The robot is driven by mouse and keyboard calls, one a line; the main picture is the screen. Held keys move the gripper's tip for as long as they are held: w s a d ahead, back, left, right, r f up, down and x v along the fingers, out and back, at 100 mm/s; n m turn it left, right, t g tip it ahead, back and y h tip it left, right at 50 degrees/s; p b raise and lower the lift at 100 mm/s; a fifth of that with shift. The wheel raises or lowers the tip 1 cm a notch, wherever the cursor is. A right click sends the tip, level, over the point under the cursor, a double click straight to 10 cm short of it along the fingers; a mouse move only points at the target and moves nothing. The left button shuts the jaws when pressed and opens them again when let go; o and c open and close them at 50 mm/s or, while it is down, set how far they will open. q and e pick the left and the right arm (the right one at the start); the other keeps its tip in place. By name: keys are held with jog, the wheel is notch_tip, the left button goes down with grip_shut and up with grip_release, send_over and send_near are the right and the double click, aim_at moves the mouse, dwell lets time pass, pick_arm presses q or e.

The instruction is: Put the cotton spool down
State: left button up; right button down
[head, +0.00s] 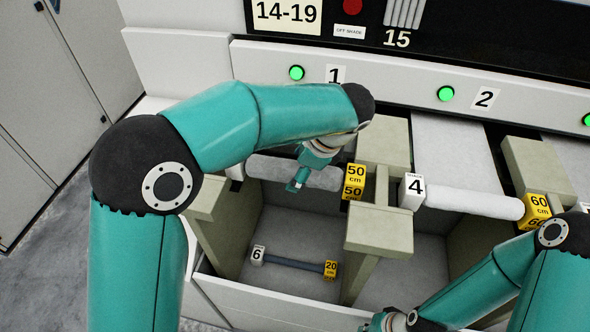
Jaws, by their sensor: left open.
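A white, cotton-like roll (265,168) lies level at the left station, between pale green supports. My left gripper (296,184) is open and points down right in front of this roll. Whether it touches the roll I cannot tell. A second white roll (465,203) lies at the middle station, between a tag marked 4 (412,190) and a yellow 60 cm tag (536,208). Which roll is the cotton spool is not marked. My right gripper (382,323) is at the bottom edge, mostly cut off.
A thin dark bar (293,264) with tags 6 and 20 cm lies on the grey floor of the left bay. The machine's white panel (390,85) with green lights stands behind.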

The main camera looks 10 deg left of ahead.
pick_arm(q)
jog(key=v, duration=1)
jog(key=shift+s, duration=0.1)
